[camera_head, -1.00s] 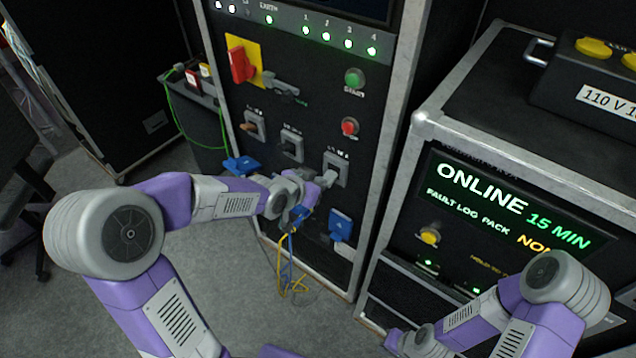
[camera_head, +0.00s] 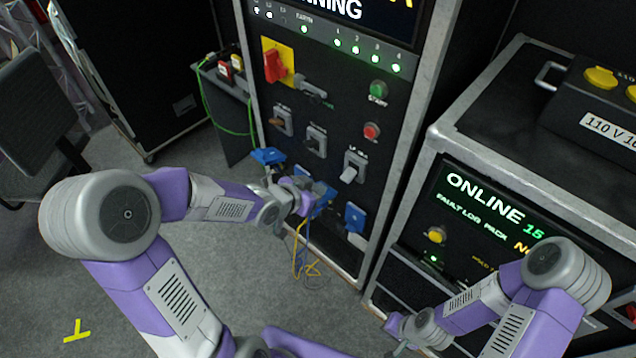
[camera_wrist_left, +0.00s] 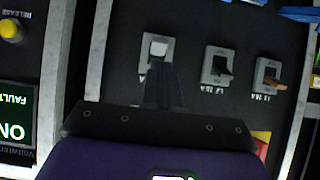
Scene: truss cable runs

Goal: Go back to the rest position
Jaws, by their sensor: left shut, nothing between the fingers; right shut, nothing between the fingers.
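My left gripper (camera_head: 326,192) is shut and empty in front of the black rack panel (camera_head: 335,105), below the breaker switches and near the blue sockets. In the left wrist view its dark fingers (camera_wrist_left: 163,88) are together, with the white-lever switch (camera_wrist_left: 156,52) just beyond them; I cannot tell if they touch it. That switch also shows in the head view (camera_head: 351,168), apart from the gripper. My right gripper (camera_head: 398,345) is at the bottom of the head view, low in front of the right-hand cabinet, its fingers small and partly cut off.
The panel has a red rotary handle (camera_head: 275,66), a green button (camera_head: 378,90) and a red button (camera_head: 371,131). Yellow and blue cables (camera_head: 300,255) hang below my left gripper. The cabinet with the ONLINE display (camera_head: 490,200) stands right. Grey floor (camera_head: 200,285) is open at lower left.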

